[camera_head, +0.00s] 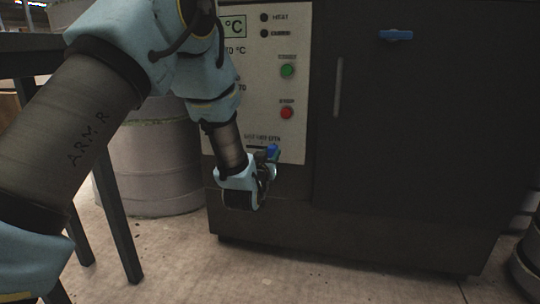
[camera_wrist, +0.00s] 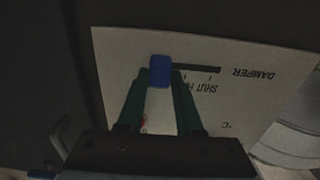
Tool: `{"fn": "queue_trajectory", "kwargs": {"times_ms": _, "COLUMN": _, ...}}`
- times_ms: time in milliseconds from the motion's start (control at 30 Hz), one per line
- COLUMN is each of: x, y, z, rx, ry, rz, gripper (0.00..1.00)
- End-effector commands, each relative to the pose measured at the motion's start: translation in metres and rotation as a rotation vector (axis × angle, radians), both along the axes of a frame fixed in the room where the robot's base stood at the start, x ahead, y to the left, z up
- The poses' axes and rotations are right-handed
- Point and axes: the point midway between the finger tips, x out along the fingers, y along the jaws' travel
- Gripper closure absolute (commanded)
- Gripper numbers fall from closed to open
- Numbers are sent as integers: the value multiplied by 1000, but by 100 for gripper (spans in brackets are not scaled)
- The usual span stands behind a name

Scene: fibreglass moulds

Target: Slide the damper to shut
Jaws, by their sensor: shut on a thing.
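The damper is a slider with a blue knob (camera_wrist: 160,70) in a dark straight slot (camera_wrist: 198,69) on the pale control panel (camera_wrist: 115,50). The wrist view is upside down. There the knob is at the slot's left end, with bare slot to its right, towards the SHUT marking. My gripper (camera_wrist: 163,80) has its two dark green fingers closed on either side of the knob. In the head view the blue knob (camera_head: 272,150) shows beside my gripper (camera_head: 268,162), at the right end of the slot. The fingertips are partly hidden there.
The panel is on a dark cabinet (camera_head: 420,150) with a blue handle (camera_head: 396,35). Green (camera_head: 288,71) and red (camera_head: 287,112) buttons are above the slider. A grey drum (camera_head: 155,160) and a dark table leg (camera_head: 118,220) stand left. Floor in front is clear.

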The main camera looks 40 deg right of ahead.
Motion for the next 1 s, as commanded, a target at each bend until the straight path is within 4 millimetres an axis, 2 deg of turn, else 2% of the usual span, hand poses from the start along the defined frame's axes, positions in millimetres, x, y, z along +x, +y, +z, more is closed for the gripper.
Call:
{"fn": "queue_trajectory", "kwargs": {"times_ms": 800, "x": 0, "y": 0, "z": 0, "rx": 0, "ry": 0, "rz": 0, "gripper": 100}}
{"fn": "queue_trajectory", "kwargs": {"times_ms": 867, "x": 3, "y": 2, "z": 0, "rx": 1, "ry": -1, "rz": 1, "gripper": 100}}
{"fn": "queue_trajectory", "kwargs": {"times_ms": 1000, "x": 27, "y": 16, "z": 1, "rx": 1, "ry": -1, "rz": 6, "gripper": 100}}
